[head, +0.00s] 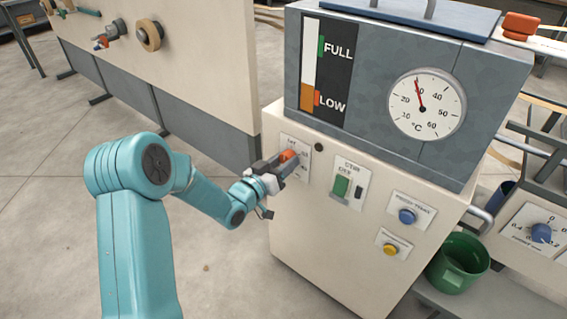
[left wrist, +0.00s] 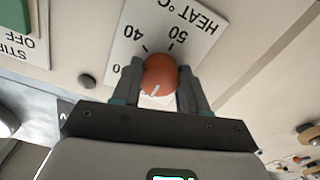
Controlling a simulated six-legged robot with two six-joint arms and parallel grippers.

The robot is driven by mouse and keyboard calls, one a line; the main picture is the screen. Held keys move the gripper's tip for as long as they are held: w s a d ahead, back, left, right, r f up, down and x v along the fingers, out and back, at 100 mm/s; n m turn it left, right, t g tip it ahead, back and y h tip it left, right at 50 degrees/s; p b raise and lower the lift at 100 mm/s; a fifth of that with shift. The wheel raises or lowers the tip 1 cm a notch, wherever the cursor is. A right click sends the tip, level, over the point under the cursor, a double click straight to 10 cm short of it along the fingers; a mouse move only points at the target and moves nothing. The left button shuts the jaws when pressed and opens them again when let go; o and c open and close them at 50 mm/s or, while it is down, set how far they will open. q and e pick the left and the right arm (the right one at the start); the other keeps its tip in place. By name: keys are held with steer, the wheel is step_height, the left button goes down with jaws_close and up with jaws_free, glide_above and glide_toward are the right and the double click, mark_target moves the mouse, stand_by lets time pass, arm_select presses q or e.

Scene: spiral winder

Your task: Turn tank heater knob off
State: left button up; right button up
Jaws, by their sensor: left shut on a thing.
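The tank heater knob (left wrist: 160,72) is round and orange-red, on a white plate (left wrist: 128,48) marked HEAT °C, which appears upside down in the left wrist view. The numbers 40 and 50 and a partly hidden 0 show around it. A white pointer line on the knob points down and slightly left in that view. Its setting cannot be read for sure. My left gripper (head: 287,160) is shut on the knob, one finger on each side. In the head view the knob (head: 290,155) is partly hidden by the fingers. My right gripper is not in view.
The tank (head: 375,60) above has a FULL/LOW gauge and a round thermometer (head: 426,106). A green bucket (head: 457,264) stands at right.

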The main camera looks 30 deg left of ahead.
arm_select(q)
steer(key=shift+f, duration=0.1)
steer(key=o, duration=1.1)
steer(key=shift+w, duration=0.1)
steer(key=shift+c, duration=0.2)
steer(key=shift+s, duration=0.2)
steer(key=s+a+p, duration=0.1)
steer(key=s, duration=1.5)
steer(key=shift+a, duration=0.1)
